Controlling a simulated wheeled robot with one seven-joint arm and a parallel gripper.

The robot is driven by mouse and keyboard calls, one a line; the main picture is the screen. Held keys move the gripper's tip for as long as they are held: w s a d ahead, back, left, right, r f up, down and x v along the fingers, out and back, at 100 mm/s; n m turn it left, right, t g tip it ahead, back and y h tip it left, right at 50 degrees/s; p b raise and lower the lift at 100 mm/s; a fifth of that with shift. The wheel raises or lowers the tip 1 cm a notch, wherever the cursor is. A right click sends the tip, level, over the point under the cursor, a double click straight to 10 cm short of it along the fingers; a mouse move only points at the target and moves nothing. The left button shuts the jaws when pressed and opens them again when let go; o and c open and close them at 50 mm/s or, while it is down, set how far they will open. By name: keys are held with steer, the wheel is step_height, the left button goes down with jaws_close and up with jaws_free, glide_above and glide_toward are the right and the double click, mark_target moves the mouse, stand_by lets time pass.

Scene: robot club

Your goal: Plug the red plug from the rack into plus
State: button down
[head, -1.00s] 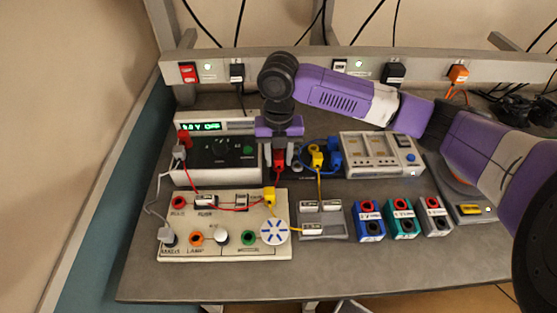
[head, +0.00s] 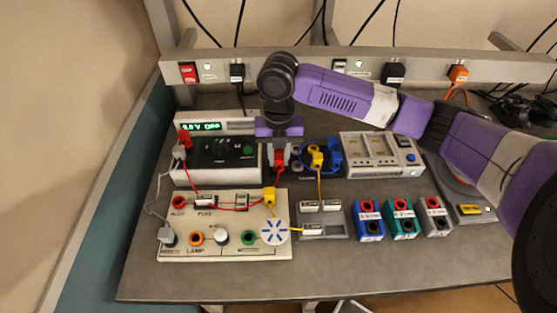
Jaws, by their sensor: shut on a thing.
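My gripper (head: 279,163) points down over the plug rack (head: 297,173) and is shut on the red plug (head: 280,168). The plug appears to be still at the rack, and its lower end is hidden. A red lead runs from it, drooping across the white board (head: 175,248), towards the black power supply. The plus socket (head: 178,202), a red ring at the board's upper left, shows no plug in it. It lies left of and nearer than my gripper.
A yellow plug (head: 317,157) and a blue plug (head: 335,155) stand right of my gripper. The power supply (head: 215,163) is at left, with a grey plug (head: 179,152) on its lead. A charger (head: 382,155), battery tray (head: 322,230) and coloured blocks (head: 403,218) fill the right. The front table strip (head: 330,275) is clear.

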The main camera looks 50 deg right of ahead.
mark_target(279, 157)
steer(key=shift+r+p, duration=0.85)
steer(key=shift+r, duration=0.3)
stand_by(0.6)
steer(key=shift+r+p, duration=1.2)
steer(key=shift+r, duration=0.55)
